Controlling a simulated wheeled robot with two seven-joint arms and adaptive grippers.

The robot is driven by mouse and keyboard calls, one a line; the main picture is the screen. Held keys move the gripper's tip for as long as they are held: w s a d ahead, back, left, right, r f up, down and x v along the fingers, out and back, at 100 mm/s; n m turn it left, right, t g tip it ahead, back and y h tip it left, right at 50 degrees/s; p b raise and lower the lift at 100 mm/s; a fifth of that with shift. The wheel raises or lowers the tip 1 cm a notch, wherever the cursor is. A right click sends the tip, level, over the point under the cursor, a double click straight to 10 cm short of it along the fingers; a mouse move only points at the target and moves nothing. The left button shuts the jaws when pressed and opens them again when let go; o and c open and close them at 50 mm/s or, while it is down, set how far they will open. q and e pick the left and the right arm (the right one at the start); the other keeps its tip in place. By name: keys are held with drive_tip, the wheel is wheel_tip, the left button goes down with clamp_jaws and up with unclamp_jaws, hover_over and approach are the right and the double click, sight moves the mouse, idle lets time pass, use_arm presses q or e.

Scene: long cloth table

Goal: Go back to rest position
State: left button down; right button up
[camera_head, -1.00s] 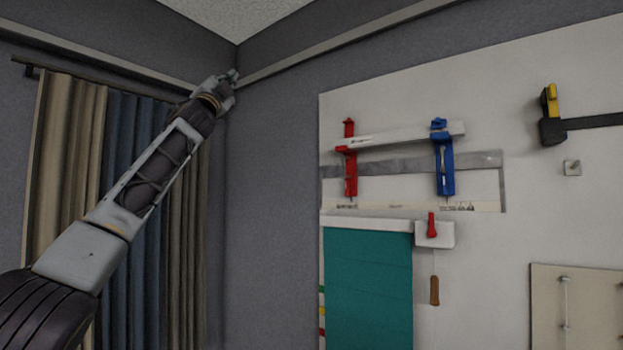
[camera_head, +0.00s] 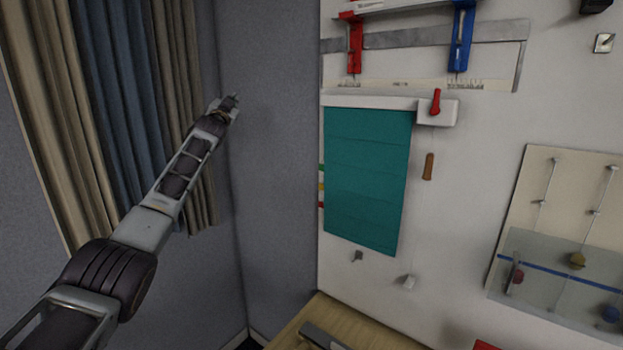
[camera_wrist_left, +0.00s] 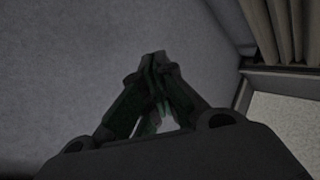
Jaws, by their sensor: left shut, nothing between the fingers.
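My left gripper (camera_head: 231,101) is at the end of my left arm, which reaches up from the lower left in the head view. It is in front of the grey wall, right of the curtains, and apart from everything on the white board. In the left wrist view the gripper (camera_wrist_left: 154,58) is dark, with its two fingertips together and nothing between them. My right gripper does not show in either view.
Beige and blue curtains (camera_head: 125,100) hang at the left. A white board (camera_head: 450,225) carries clamps, a teal cloth (camera_head: 367,175) and a clear panel (camera_head: 560,270). A wooden surface (camera_head: 290,335) shows at the bottom. The space around the gripper looks clear.

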use_arm(q)
wheel_tip(320, 180, down, 43)
drive_tip(key=n+g, duration=0.3)
drive_tip(key=g, duration=0.2)
drive_tip(key=s+f+g, duration=0.2)
drive_tip(key=s+f, duration=0.4)
drive_tip(key=f, duration=0.7)
drive_tip(key=s+a+f+g, duration=0.15)
drive_tip(key=s+f, duration=0.45)
drive_tip(key=f, duration=0.6)
drive_tip(key=s+f+g, duration=0.2)
drive_tip(key=s+f, duration=0.4)
drive_tip(key=f, duration=0.7)
drive_tip(key=s+d+f+n+g, duration=0.1)
drive_tip(key=s+f+g, duration=0.2)
drive_tip(key=s+f, duration=1.2)
drive_tip(key=s+f+g, duration=0.2)
drive_tip(key=s+f, duration=1)
drive_tip(key=s, duration=0.6)
drive_tip(key=s+f+g, duration=0.1)
drive_tip(key=s+f, duration=0.2)
drive_tip(key=s, duration=0.9)
drive_tip(key=s+f+g, duration=0.2)
drive_tip(key=s+f, duration=0.1)
drive_tip(key=s, duration=1)
drive_tip(key=s+f+g, duration=0.2)
drive_tip(key=s+f, duration=0.1)
drive_tip(key=s, duration=1)
drive_tip(key=shift+d, duration=0.4)
